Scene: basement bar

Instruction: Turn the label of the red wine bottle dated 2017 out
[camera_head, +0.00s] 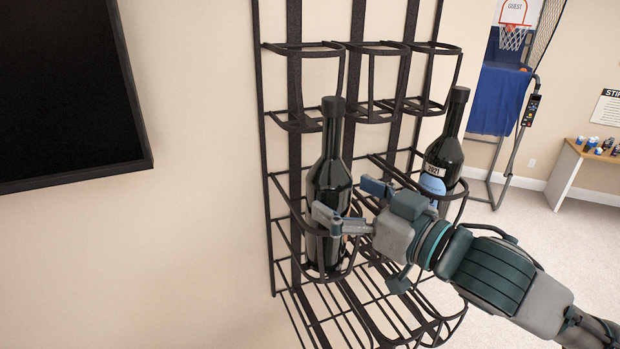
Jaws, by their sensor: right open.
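A dark wine bottle (329,168) stands upright in the left ring of the black wire rack. No label or date shows on its visible side. My right gripper (342,198) reaches in from the right at this bottle's lower body, with its fingers open. One finger crosses in front of the bottle and the other is at its right side; I cannot tell whether they touch it. A second dark bottle (445,152) stands in a ring to the right, with a label reading 2021. My gripper and wrist hide part of its lower end. My left gripper is out of view.
The black wire rack (290,110) stands against the beige wall; its upper rings are empty. A dark screen (70,90) hangs at the left. A basketball game (505,85) and a table (570,165) with small items stand at the right, with open carpet before them.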

